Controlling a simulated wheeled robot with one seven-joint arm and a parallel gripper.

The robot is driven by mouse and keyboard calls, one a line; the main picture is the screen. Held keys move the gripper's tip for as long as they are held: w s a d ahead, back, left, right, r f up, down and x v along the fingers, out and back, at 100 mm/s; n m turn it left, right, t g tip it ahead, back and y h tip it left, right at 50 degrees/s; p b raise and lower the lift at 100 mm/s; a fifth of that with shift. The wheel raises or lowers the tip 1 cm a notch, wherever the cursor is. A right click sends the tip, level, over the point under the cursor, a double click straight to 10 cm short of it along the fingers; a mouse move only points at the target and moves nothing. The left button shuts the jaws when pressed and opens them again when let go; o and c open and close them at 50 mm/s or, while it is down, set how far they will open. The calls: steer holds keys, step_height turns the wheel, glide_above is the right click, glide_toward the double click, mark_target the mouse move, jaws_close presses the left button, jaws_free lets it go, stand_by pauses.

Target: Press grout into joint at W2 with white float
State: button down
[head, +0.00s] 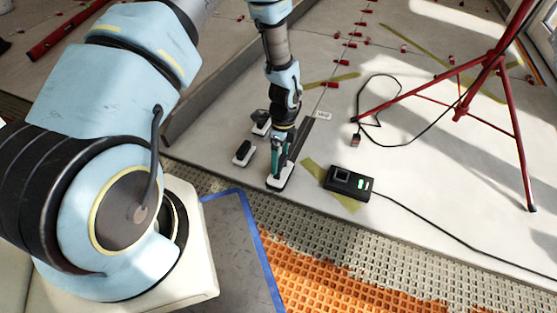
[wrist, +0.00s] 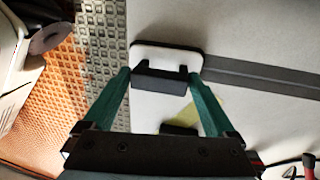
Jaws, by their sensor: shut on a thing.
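My gripper (head: 279,172) is shut on the black handle of a white float (head: 283,183). In the wrist view my gripper's teal fingers (wrist: 160,76) stand either side of the handle of the white float (wrist: 146,50). The float lies flat at the near end of a dark grey joint (head: 301,137), which runs away from it across the pale tiles. In the wrist view the joint (wrist: 265,77) meets the float's right edge. A small white label (head: 323,115) stands beside the joint; its text is too small to read surely. Whether grout lies under the float is hidden.
Two more black-handled floats, one near (head: 244,153) and one farther (head: 261,128), lie left of my gripper. A black device (head: 350,182) with a green light and cable sits right. A red tripod (head: 490,70) stands beyond. Orange matting (head: 320,275) borders the tiles in front.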

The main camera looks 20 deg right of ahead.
steer(key=shift+w+d, duration=0.8)
steer(key=shift+w, duration=0.1)
steer(key=shift+w+d, duration=0.7)
steer(key=shift+w, duration=0.05)
steer(key=shift+r, duration=0.1)
step_height(320, 180, up, 8)
steer(key=p, duration=0.7)
